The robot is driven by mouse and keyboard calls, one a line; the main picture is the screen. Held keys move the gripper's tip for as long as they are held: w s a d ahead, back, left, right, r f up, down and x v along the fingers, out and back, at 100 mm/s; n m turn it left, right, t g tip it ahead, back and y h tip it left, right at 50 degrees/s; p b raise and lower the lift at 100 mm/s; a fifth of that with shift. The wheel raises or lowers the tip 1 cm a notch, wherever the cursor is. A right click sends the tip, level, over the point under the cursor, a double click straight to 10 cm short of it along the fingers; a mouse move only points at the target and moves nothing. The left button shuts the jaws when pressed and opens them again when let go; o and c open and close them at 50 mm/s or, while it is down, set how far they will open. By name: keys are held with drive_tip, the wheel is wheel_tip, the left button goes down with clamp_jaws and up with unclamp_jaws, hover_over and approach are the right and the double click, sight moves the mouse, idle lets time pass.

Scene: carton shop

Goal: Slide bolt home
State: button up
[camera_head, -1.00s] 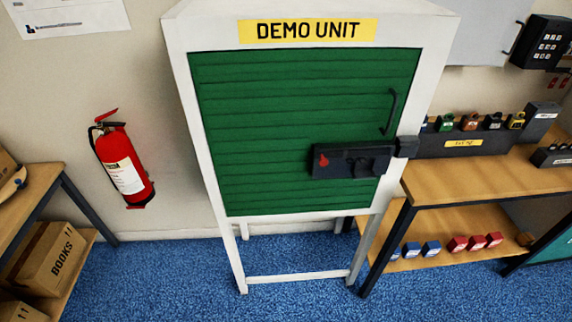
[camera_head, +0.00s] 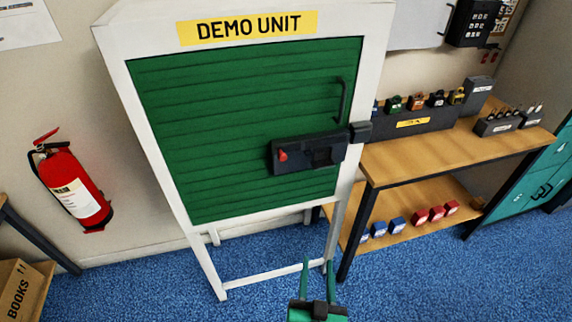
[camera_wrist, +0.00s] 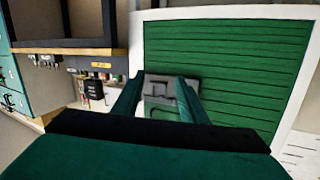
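The bolt (camera_head: 300,158) is a dark housing on the green slatted door (camera_head: 230,120) of the white demo unit. Its red knob (camera_head: 282,155) sits at the housing's left end. A dark keeper block (camera_head: 360,132) is on the white frame to the right. How far the bolt bar reaches is too small to tell. My gripper (camera_head: 317,264) is low in front of the unit, below the bolt and apart from it. Its green fingers are spread and empty. In the wrist view the bolt housing (camera_wrist: 160,88) shows between the fingers (camera_wrist: 158,98), partly hidden by them.
A door handle (camera_head: 342,100) is above the bolt. A wooden bench (camera_head: 440,150) with padlocks and racks stands close on the right, with blue and red boxes on its lower shelf. A fire extinguisher (camera_head: 72,185) hangs at the left. Blue floor in front is clear.

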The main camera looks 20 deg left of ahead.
drive_tip(key=w+a+r+n+y, duration=0.2)
drive_tip(key=w+a+r+y, duration=0.15)
drive_tip(key=w+r, duration=0.4)
drive_tip(key=n+g+y, duration=0.1)
drive_tip(key=n+y, duration=0.2)
drive_tip(key=n, duration=0.1)
approach(284, 159)
drive_tip(key=x, duration=0.8)
drive_tip(key=shift+r, duration=0.1)
